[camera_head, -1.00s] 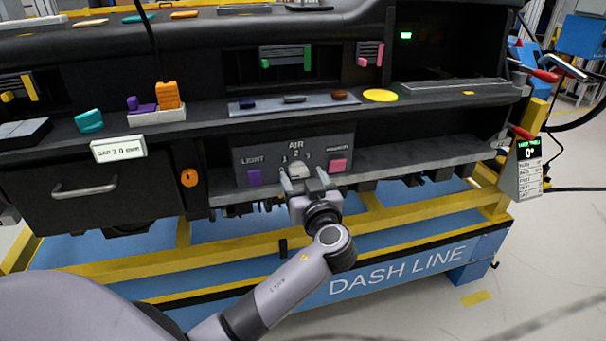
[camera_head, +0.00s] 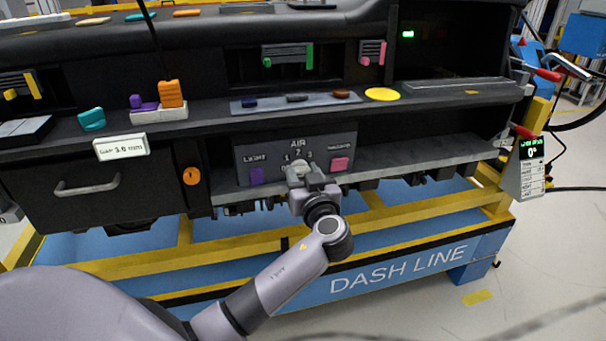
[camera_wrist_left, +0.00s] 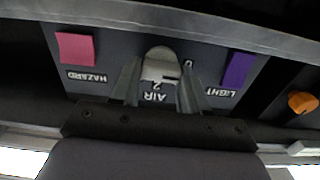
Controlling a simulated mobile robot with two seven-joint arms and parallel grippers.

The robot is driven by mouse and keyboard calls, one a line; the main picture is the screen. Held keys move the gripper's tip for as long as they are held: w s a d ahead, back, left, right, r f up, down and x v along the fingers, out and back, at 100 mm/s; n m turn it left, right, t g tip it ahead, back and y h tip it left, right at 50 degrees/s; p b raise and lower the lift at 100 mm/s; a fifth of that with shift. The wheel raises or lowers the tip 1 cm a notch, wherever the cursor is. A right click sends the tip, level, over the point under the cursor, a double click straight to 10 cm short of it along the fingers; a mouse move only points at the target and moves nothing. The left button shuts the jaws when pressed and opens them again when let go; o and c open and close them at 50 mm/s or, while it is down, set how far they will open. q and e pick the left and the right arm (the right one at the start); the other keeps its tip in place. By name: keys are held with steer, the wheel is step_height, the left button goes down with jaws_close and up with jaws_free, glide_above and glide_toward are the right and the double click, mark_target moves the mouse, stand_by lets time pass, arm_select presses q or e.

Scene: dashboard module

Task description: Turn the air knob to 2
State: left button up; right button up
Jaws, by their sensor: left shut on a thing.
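The air knob (camera_head: 299,167) is a pale round knob on the dark panel (camera_head: 240,158), under the printed word AIR and the numbers 1, 2 and 3. My left gripper (camera_head: 303,177) comes at it from the front and is shut on it. In the left wrist view, which shows the panel upside down, the knob (camera_wrist_left: 160,64) sits between the two fingers of my left gripper (camera_wrist_left: 158,84). I cannot tell for sure which number the knob points to. My right gripper is not in view.
On the panel, a purple LIGHT button (camera_head: 256,176) is left of the knob and a pink HAZARD button (camera_head: 340,164) is right. A grey ledge (camera_head: 385,168) runs below the panel. A drawer with a handle (camera_head: 87,186) is at the left. An orange knob (camera_head: 191,176) sits between.

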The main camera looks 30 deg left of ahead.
arm_select(q)
steer(key=m+p, duration=0.2)
steer(key=m, duration=0.6)
steer(key=m+p, duration=0.3)
steer(key=m, duration=0.6)
steer(key=shift+w+d+f, duration=0.15)
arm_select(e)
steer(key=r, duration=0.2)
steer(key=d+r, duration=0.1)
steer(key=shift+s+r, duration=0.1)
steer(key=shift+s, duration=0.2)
arm_select(q)
steer(key=shift+m, duration=0.3)
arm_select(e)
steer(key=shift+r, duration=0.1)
arm_select(q)
steer(key=o, duration=1.1)
steer(key=shift+c, duration=0.2)
steer(key=shift+f, duration=0.1)
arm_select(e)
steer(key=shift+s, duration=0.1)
